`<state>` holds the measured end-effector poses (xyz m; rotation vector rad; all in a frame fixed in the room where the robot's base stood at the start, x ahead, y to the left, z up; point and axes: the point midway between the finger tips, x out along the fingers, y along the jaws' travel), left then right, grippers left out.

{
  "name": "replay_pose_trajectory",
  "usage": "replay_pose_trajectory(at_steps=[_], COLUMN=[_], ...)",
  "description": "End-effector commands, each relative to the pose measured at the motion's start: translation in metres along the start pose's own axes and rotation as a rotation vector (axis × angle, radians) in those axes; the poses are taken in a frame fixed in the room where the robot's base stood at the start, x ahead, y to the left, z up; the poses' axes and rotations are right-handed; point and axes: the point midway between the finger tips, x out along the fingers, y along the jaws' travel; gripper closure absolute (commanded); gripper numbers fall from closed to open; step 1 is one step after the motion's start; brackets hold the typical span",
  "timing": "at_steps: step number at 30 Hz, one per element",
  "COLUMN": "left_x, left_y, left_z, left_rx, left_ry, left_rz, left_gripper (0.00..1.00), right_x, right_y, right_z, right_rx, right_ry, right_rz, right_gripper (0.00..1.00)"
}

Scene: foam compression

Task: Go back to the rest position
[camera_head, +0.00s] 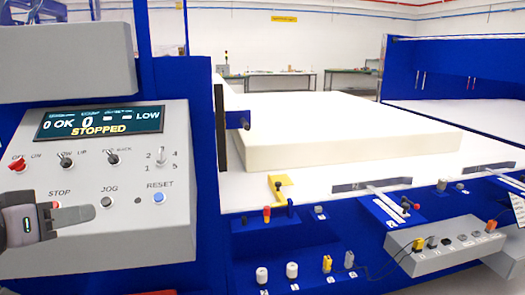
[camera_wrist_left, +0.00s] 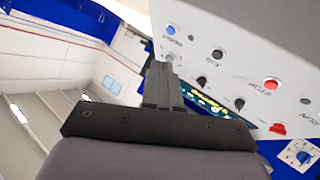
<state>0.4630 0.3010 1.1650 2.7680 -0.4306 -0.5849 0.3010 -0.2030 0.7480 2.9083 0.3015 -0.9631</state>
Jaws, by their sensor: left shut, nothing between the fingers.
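My left gripper (camera_head: 88,213) is in front of the lower left of the grey control panel (camera_head: 185,225), its tips just below the STOP and JOG buttons. The gripper is shut and empty. In the left wrist view its closed fingers (camera_wrist_left: 160,75) point toward the panel (camera_wrist_left: 240,30), and I cannot tell whether they touch it. The red STOP button (camera_head: 55,204) is partly hidden by the gripper; it shows clear of the fingers in the wrist view (camera_wrist_left: 271,84). The blue RESET button (camera_head: 158,197) is right of JOG (camera_head: 106,201). My right gripper is not in view.
The panel display (camera_head: 100,122) reads STOPPED. A large white foam block (camera_head: 340,142) lies on the white machine bed. A blue front ledge with knobs, a yellow bracket (camera_head: 280,187) and a grey connector box (camera_head: 450,250) stands at the lower right.

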Motion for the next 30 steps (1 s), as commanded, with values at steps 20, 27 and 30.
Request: replay_pose_trajectory(at_steps=[20,27,30], left_x=[0.091,0.084,0.073], left_y=[-0.015,-0.021,-0.020], left_z=[0.206,0.317,0.364], left_rx=[0.132,0.177,0.202], left_ry=[-0.006,-0.070,-0.118], left_rz=[0.061,-0.046,-0.097], left_gripper=[1.00,1.00,1.00], right_x=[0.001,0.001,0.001], right_y=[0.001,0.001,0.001], right_z=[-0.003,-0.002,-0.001], right_rx=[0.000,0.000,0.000], right_ry=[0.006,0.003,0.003], right_rz=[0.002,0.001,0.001], right_gripper=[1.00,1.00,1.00])
